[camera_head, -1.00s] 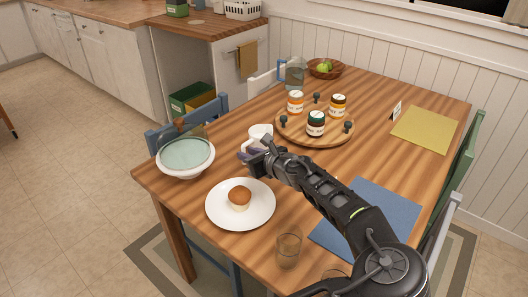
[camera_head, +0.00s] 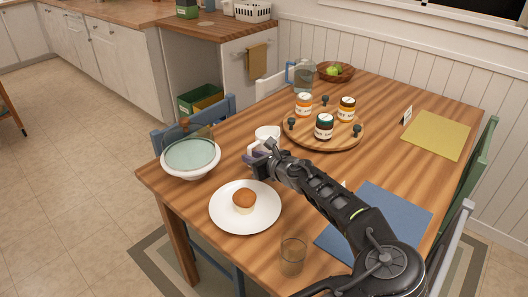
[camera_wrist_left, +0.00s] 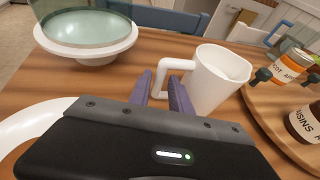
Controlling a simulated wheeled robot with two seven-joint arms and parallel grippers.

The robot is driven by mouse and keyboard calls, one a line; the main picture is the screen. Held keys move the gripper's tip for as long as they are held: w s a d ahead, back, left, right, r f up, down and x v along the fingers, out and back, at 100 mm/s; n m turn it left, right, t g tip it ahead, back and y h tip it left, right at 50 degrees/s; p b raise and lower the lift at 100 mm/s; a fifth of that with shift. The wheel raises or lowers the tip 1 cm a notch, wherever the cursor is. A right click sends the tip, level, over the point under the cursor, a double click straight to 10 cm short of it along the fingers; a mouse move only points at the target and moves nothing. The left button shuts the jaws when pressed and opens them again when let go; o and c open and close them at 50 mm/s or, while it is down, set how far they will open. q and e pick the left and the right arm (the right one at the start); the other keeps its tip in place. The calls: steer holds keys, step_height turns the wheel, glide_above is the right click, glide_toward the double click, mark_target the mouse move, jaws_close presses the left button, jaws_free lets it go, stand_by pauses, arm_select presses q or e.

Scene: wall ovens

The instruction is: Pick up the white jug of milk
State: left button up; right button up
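The white jug of milk (camera_head: 267,132) stands upright on the wooden table, partly hidden behind my left gripper in the head view. In the left wrist view the jug (camera_wrist_left: 219,80) is just ahead, with its handle turned to the left. My left gripper (camera_head: 256,154) is at the jug's handle side. In the left wrist view its two purple fingers (camera_wrist_left: 163,92) are apart, one on each side of the lower handle. I cannot tell whether they touch it. My right gripper is not in view.
A bowl with a glass lid (camera_head: 190,157) stands left of the jug. A plate (camera_head: 229,219) with a muffin is in front. A round wooden tray (camera_head: 300,139) with jars is behind to the right. A drinking glass (camera_head: 292,254) stands near the front edge.

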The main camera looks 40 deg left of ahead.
arm_select(q)
steer(key=shift+x, duration=2.55)
jaws_close()
